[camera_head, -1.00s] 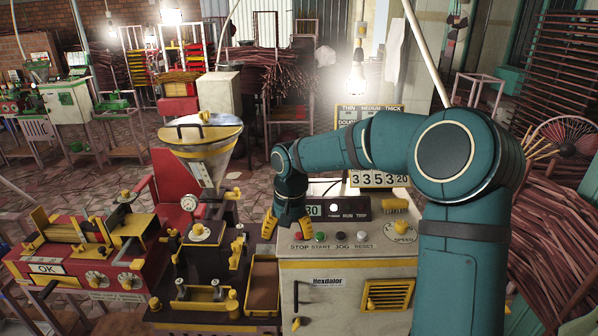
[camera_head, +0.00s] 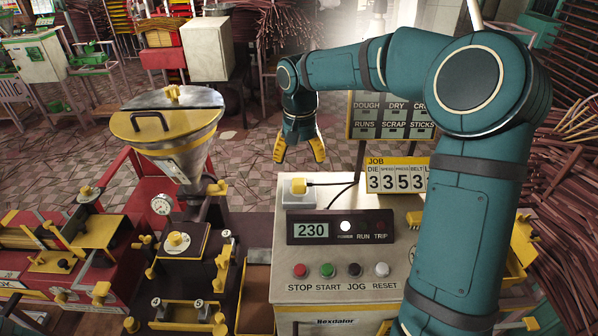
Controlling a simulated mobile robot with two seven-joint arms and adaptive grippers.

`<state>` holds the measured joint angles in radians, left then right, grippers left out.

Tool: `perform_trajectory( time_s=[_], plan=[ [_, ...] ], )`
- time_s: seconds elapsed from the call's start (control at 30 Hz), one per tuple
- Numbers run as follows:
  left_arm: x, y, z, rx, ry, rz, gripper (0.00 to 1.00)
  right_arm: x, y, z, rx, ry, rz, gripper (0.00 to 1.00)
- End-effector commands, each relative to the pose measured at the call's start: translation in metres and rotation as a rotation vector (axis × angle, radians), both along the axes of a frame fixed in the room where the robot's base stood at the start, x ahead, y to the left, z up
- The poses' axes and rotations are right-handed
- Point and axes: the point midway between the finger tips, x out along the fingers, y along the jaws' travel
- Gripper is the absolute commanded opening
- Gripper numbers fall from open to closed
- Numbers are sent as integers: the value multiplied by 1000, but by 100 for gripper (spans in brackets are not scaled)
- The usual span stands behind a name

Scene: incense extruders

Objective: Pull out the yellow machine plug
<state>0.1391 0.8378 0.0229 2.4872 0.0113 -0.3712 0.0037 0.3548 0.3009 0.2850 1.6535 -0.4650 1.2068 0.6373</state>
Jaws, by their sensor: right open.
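The yellow machine plug (camera_head: 298,186) sits in a pale socket box (camera_head: 299,198) at the back left of the control cabinet top. A dark cable runs from it to the right. My right gripper (camera_head: 299,151) hangs pointing down, above the plug in the picture. Its two yellow fingers are spread and nothing is between them. They appear clear of the plug; the exact depth gap is hard to judge. My left gripper is not in view.
The cabinet (camera_head: 283,256) carries a 230 display unit (camera_head: 333,229) and a row of buttons in front of the socket. The job board (camera_head: 397,178) stands behind at right. A metal hopper (camera_head: 166,128) stands at left, with a yellow-black extruder below it.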

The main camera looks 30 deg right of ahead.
Motion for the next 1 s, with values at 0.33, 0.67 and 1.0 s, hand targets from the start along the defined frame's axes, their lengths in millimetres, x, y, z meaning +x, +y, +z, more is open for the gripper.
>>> perform_trajectory(
  time_s=[0.33, 0.67, 1.0],
  plan=[
    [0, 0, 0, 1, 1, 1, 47, 0, 0, 0, 0, 0, 1, 69],
    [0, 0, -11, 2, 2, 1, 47, 0, 0, -12, 1, 1, 1, 69],
    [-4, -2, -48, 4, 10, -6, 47, 0, 0, -54, 1, 0, 0, 69]
  ],
)
